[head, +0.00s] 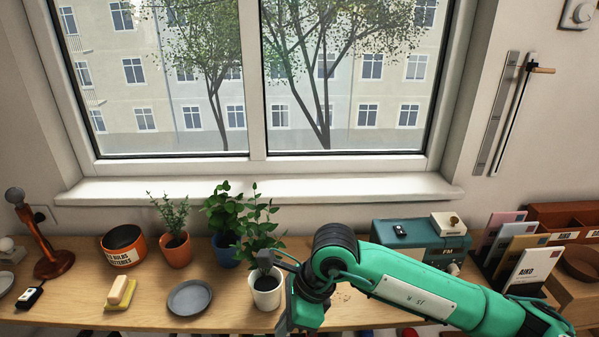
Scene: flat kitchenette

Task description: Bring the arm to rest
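My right arm (425,292), green with a dark wrist joint, comes in from the lower right and reaches over the front of the wooden counter (225,318). Its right gripper (277,275) is by the white pot (266,290) with a leafy plant, and its grey parts overlap the pot's right side in the picture. I cannot tell if it touches the pot. The fingers are partly hidden by the wrist, so their opening is unclear. I see nothing held in them. My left gripper is not in view.
A blue pot (226,250) and an orange pot (176,250) with plants stand behind. A grey saucer (190,297), a sponge with a brush (121,293) and an orange tin (124,247) are left. A teal radio (420,238) and a letter rack (512,262) are right.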

